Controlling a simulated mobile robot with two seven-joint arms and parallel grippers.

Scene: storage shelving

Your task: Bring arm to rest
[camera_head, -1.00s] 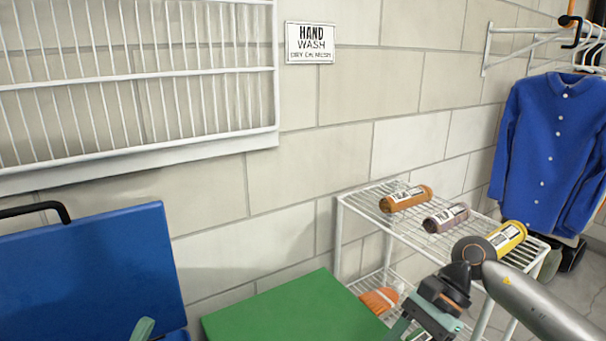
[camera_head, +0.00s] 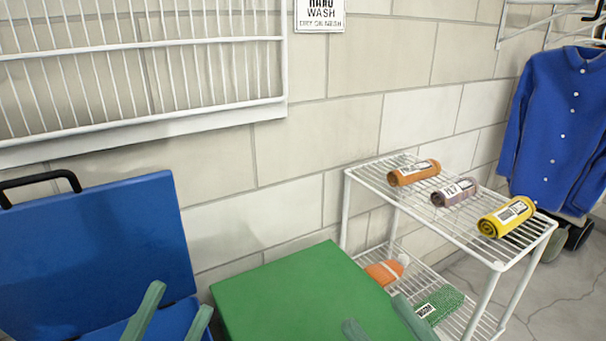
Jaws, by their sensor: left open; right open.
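My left gripper (camera_head: 181,297) shows at the bottom left as two teal fingers, apart with nothing between them, in front of the open blue case (camera_head: 90,255). My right gripper (camera_head: 376,311) shows at the bottom centre as two teal fingers, spread apart over the green surface (camera_head: 300,285). Its right finger overlaps the edge of the white wire rack in the picture. Most of both grippers and arms is below the frame.
The white wire rack (camera_head: 495,262) holds orange (camera_head: 414,173), purple-grey (camera_head: 454,192) and yellow (camera_head: 506,217) rolls on top. An orange item (camera_head: 383,273) and a green labelled item (camera_head: 440,304) lie on its lower shelf. A blue shirt (camera_head: 555,125) hangs at right.

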